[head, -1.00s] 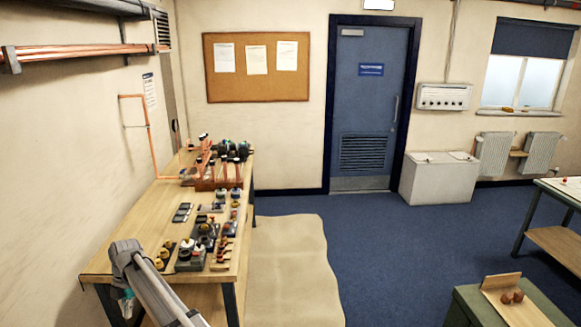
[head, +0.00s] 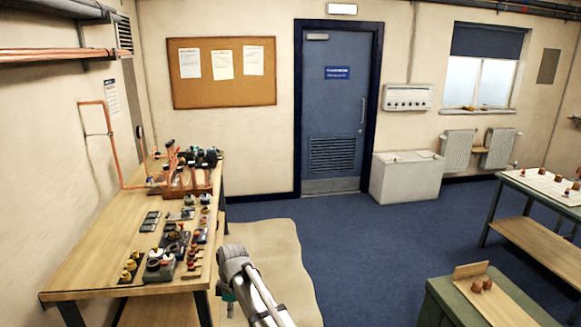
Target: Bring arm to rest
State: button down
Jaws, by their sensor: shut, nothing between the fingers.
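My grey arm (head: 252,287) rises from the bottom edge in the head view, just right of the near end of the wooden workbench (head: 85,268). A bend in the arm is at its top, and a small teal part shows beneath it. The fingers of my gripper do not show; they are hidden behind the arm or below the frame. The arm appears in front of the beige floor mat and apart from the things on the bench.
The bench holds a copper pipe manifold (head: 187,180) and several small fittings. A beige mat (head: 268,243) lies beside it. A green cabinet (head: 445,303) with a wooden tray stands at front right. Blue floor (head: 355,250) is clear between. A table (head: 520,188) stands right.

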jog(key=s+d+f+m+b, duration=0.1)
jog(key=s+d+m, duration=0.2)
jog(key=d+m, duration=0.3)
jog(key=s+d+f+m+t+b, duration=0.1)
jog(key=s+d+m, duration=0.3)
jog(key=d, duration=1.3)
jog(key=s+d+f+m+h+b, duration=0.1)
jog(key=s+d+m, duration=0.2)
jog(key=d+m, duration=0.5)
jog(key=d, duration=0.4)
jog(key=shift+s+f, duration=0.2)
jog(key=shift+s, duration=0.2)
